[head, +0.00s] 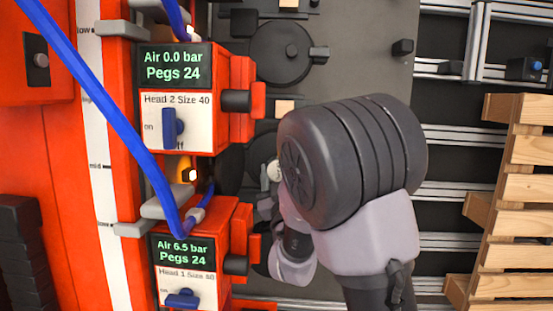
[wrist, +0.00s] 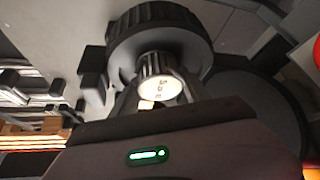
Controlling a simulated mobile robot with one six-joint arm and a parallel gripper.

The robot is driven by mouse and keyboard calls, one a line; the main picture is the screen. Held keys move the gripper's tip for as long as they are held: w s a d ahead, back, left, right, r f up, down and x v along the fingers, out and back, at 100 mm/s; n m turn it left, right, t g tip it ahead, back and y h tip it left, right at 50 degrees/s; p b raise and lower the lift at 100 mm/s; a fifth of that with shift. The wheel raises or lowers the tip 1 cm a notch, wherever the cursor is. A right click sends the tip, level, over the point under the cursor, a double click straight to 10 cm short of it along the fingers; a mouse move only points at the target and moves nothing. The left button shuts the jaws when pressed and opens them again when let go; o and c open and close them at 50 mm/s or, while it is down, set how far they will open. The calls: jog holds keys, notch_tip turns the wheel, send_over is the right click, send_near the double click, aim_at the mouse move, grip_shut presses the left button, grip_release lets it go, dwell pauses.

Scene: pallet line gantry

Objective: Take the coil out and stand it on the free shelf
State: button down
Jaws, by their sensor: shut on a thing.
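In the wrist view my gripper (wrist: 160,72) is shut on the pale-faced hub (wrist: 160,88) of a dark, ribbed round body that looks like the coil (wrist: 160,22). Small marks on the hub face are too blurred to read. A larger dark disc (wrist: 262,112) lies right of the coil; I cannot tell whether they touch. In the head view my arm hides the fingers and most of the coil. A small pale round face (head: 273,170) shows at the arm's left edge, by the lower head. I cannot make out the free shelf.
The upper panel (head: 176,95) reads Head 2, air 0.0 bar, pegs 24. The lower panel (head: 185,262) reads Head 1, air 6.5 bar, pegs 24. A blue hose (head: 108,115) crosses the left side. A round dark housing (head: 282,52) sits above. Wooden slats (head: 520,185) stand at right.

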jog(key=s+r+p, duration=0.3)
jog(key=r+p, duration=0.3)
jog(key=r, duration=0.8)
jog(key=w+d+f+m+h, duration=0.1)
jog(key=w+d+f, duration=0.1)
jog(key=d, duration=0.6)
jog(key=w+d+f+h, duration=0.1)
jog(key=w+d+f, duration=0.2)
jog(key=d, duration=0.5)
jog(key=shift+w+m+h, duration=0.4)
jog(key=shift+w, duration=0.05)
jog(key=shift+d+f, duration=0.1)
